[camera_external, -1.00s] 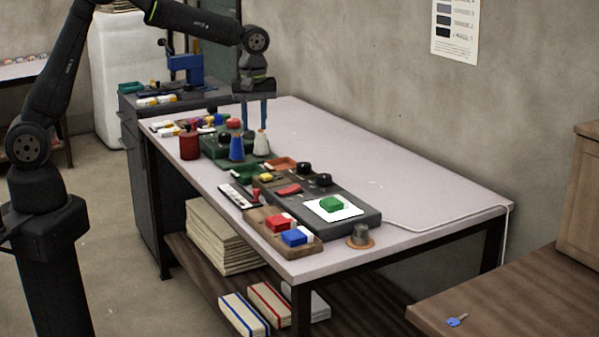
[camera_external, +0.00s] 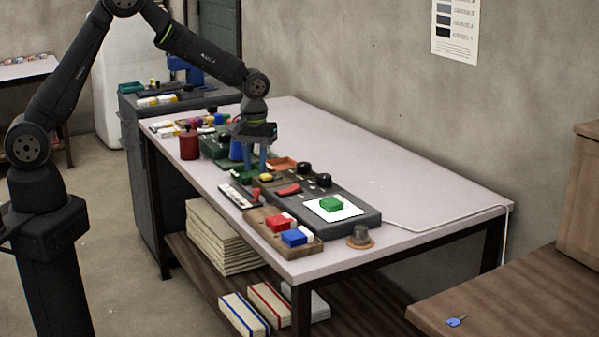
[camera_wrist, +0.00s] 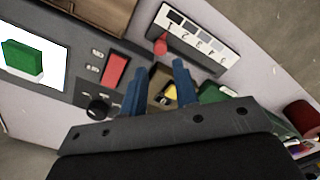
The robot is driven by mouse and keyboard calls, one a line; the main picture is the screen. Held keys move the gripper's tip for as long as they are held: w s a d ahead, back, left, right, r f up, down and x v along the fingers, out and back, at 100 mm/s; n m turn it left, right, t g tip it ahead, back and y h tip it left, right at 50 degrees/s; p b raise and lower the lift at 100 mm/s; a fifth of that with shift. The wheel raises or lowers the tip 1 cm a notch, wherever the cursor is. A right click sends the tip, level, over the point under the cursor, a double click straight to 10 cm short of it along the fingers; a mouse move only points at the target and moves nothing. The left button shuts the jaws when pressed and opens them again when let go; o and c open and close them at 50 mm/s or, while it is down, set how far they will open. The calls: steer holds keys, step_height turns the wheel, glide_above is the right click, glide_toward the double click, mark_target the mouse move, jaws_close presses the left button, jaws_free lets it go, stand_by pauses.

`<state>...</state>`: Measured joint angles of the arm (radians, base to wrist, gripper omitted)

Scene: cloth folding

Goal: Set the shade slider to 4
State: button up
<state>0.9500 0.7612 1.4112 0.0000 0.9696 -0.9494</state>
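The shade slider is a white strip (camera_wrist: 203,36) with grey shade patches and small numbers in the wrist view. A red knob (camera_wrist: 160,46) sits beside its dark-patch end. In the external view the slider (camera_external: 240,196) lies along the left edge of the dark panel. My gripper (camera_wrist: 160,72) has its two blue fingers apart with nothing between their tips. The knob shows just beyond the fingertips, apart from them. In the external view my gripper (camera_external: 256,170) hangs low over the panel's far end.
A yellow piece (camera_wrist: 169,92) in a tray shows behind the fingers. A red bar switch (camera_wrist: 116,69) and black knob (camera_wrist: 97,107) are on the panel. A block tray (camera_external: 268,240) stands in front. The table's right side is mostly clear.

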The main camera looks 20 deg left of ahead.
mark_target(256, 189)
step_height(256, 189, down, 7)
steer(key=shift+r, duration=0.1)
stand_by(0.3)
jaws_close()
